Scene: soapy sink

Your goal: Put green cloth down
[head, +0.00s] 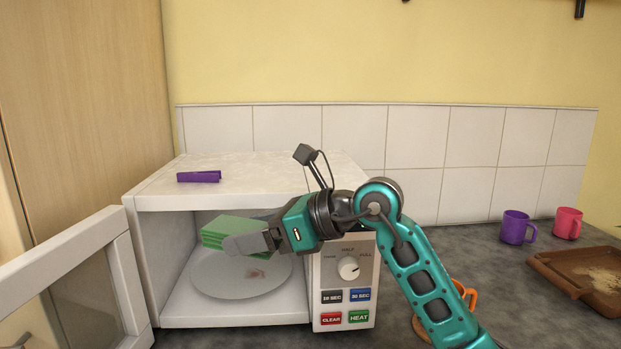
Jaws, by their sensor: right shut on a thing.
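The folded green cloth (222,232) is inside the open microwave, above the back left part of the round plate (240,288). My right gripper (248,243) reaches into the microwave from the right and is shut on the cloth's near right part. The fingers hide part of the cloth. I cannot tell whether the cloth touches the plate. My left gripper is out of view.
The microwave (160,190) has its door (75,262) swung open at left. A folded purple cloth (199,176) lies on top. An orange mug (468,294) is partly behind my arm. Purple (514,228) and pink (567,223) mugs and a brown tray (555,270) stand right.

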